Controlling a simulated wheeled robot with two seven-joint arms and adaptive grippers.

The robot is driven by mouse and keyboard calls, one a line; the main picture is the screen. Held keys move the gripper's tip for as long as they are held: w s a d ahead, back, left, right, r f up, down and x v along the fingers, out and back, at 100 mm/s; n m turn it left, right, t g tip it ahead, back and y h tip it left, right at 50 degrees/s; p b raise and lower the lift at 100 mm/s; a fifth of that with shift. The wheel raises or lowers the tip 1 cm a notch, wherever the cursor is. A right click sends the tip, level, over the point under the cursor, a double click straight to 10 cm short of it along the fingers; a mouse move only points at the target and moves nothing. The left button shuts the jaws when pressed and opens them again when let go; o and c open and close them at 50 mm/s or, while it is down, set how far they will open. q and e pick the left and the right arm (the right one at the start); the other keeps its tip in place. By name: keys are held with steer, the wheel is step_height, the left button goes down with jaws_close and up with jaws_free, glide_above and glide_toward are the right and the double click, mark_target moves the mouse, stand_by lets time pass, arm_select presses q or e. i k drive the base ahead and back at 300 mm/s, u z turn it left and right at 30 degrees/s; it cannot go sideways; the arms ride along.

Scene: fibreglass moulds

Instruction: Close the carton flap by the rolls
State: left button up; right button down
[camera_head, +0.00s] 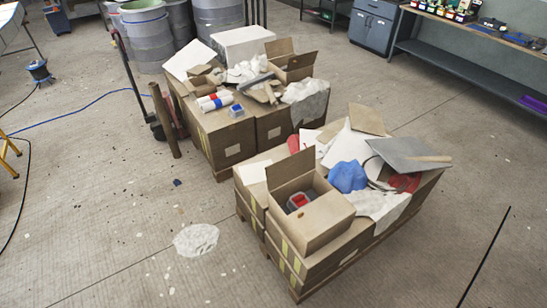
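White rolls with red and blue ends (214,101) lie on the left part of the farther carton stack. An open carton (294,76) with raised flaps (281,47) sits at the back right of that stack, apart from the rolls. A second open carton (318,222) sits on the nearer stack, with a tall flap standing upright (290,169) at its back and a red and grey item (298,201) inside. Neither of my grippers is in view.
The nearer stack stands on a pallet (298,294) and carries a blue cloth (348,177), grey board (409,154) and scraps. A brown post (164,120) and pallet-truck handle (128,75) stand left of the farther stack. Floor in front is mostly clear, with a white patch (196,240).

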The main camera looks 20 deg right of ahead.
mark_target(279, 173)
steer(key=u, duration=0.5)
steer(key=i, duration=3.95)
steer(key=z, duration=4.2)
steer(key=k, duration=0.55)
steer(key=z, duration=0.25)
steer(key=i, duration=0.8)
steer(key=z, duration=0.05)
